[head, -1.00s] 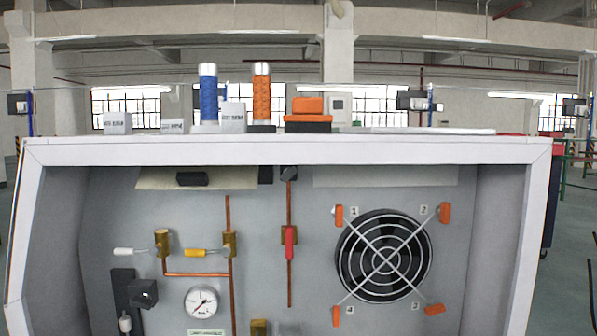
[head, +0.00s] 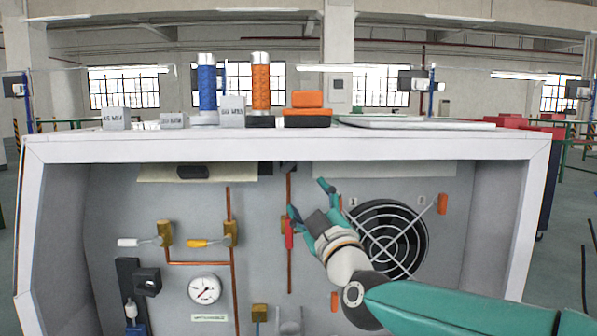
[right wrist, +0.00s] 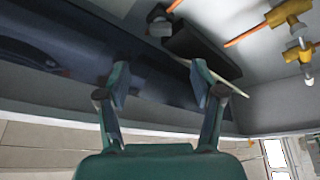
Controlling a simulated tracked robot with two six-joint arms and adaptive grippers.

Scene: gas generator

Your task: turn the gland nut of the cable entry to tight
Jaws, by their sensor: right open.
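I cannot tell for certain which part is the gland nut. A small dark fitting (head: 287,168) sits at the top of the middle copper pipe, under the housing's top edge. A small grey-and-black fitting (right wrist: 160,22) shows at the top of the right wrist view, beyond the fingertips. My right gripper (head: 309,201) is open and empty, below and right of the dark fitting in the head view. Its two fingers stand apart in the right wrist view (right wrist: 158,84), with nothing between them. My left gripper is not in view.
A red valve handle (head: 289,234) lies by the left finger in the head view. The fan grille (head: 402,240) is partly behind my right arm. A black block (head: 192,172), yellow handle (head: 203,243) and gauge (head: 205,289) are left. The housing's top edge (head: 290,147) overhangs.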

